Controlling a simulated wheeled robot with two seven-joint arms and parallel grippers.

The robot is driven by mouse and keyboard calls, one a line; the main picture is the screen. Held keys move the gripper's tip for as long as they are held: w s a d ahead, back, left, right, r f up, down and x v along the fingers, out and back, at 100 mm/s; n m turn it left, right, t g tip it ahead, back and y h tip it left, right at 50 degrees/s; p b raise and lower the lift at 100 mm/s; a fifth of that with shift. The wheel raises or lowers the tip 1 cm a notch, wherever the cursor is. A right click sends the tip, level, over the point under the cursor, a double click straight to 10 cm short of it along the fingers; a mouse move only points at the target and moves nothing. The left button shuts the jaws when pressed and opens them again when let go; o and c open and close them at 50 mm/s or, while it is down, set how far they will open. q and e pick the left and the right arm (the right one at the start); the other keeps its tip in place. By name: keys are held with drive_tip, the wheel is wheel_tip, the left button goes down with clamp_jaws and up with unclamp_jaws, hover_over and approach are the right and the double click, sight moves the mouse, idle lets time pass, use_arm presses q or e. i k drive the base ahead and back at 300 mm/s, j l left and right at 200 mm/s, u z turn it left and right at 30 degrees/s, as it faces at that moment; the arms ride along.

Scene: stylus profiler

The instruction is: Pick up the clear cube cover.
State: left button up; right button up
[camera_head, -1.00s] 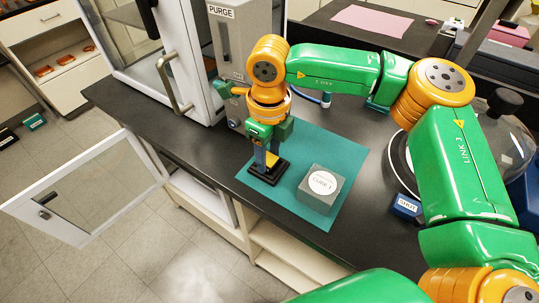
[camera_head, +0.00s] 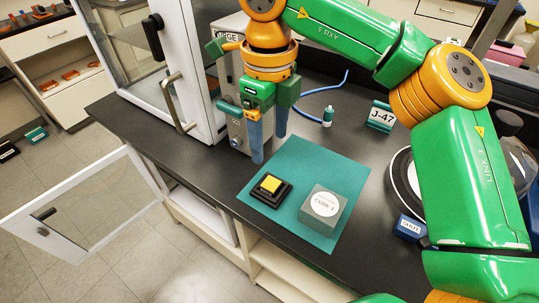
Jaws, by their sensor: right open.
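The clear cube cover (camera_head: 321,213) is a greyish see-through box with a round white "CUBE 1" label on top. It stands on the right part of the teal mat (camera_head: 318,160). A black base with a yellow block (camera_head: 270,187) sits on the mat to its left, uncovered. My right gripper (camera_head: 269,145) is open and empty, fingers pointing down, above the mat's back left edge. It is apart from both the cover and the base. My left gripper is not in view.
A grey PURGE unit (camera_head: 235,127) and a glass-doored cabinet (camera_head: 152,75) stand behind and left. The bench's front edge is close to the mat.

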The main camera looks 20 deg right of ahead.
sight(321, 211)
drive_tip(key=k+j, duration=0.2)
drive_tip(key=k, duration=0.3)
drive_tip(key=k+j, duration=0.2)
drive_tip(key=k, duration=0.25)
